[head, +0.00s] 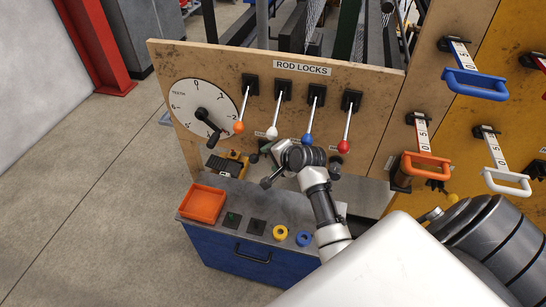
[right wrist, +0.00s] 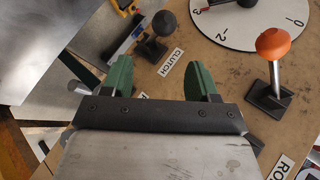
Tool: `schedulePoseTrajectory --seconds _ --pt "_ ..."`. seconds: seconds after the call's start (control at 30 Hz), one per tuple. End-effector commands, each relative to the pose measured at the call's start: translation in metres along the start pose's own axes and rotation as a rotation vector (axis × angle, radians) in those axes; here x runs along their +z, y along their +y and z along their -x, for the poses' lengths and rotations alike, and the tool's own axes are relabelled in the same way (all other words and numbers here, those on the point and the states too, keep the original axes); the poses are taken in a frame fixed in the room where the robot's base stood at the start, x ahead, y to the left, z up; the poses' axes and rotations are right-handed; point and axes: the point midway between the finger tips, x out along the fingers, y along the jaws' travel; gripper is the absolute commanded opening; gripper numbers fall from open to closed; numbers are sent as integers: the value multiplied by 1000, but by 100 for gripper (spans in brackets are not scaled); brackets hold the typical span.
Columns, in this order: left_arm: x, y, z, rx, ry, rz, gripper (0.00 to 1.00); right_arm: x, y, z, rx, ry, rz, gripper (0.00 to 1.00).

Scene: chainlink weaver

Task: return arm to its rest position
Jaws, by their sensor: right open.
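My right gripper (right wrist: 160,78) shows in the right wrist view with its two green fingers spread wide apart and nothing between them. In the head view my right arm reaches in from the lower right, and the gripper (head: 267,149) is in front of the lower part of the wooden panel (head: 375,120), below the rod lock levers. A black ball knob (right wrist: 164,23) by the CLUTCH label lies beyond the fingers, apart from them. My left gripper is not in view.
Levers with orange (head: 239,127), white (head: 272,132), blue (head: 307,139) and red (head: 343,147) knobs hang close by. A TEETH dial (head: 190,100) is on the left. A blue cabinet (head: 225,247) with an orange tray (head: 203,204) stands below. The floor at left is clear.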

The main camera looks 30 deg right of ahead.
Motion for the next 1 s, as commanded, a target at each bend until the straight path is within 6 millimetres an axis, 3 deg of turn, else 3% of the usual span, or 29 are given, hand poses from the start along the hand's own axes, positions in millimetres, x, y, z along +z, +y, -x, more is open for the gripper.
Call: schedulePoseTrajectory --seconds 0.33,0.47,0.57,0.67,0.83,1.0 --pt "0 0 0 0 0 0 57 1 1 -1 2 -1 2 59" --pt "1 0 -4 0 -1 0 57 8 22 -13 36 -5 41 59" --pt "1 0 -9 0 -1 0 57 22 64 -32 101 -14 123 59" --pt "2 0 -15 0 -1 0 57 42 124 -53 189 -35 249 59" --pt "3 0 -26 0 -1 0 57 83 243 -71 341 -104 515 59" --pt "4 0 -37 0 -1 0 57 124 367 -62 468 -220 802 59"
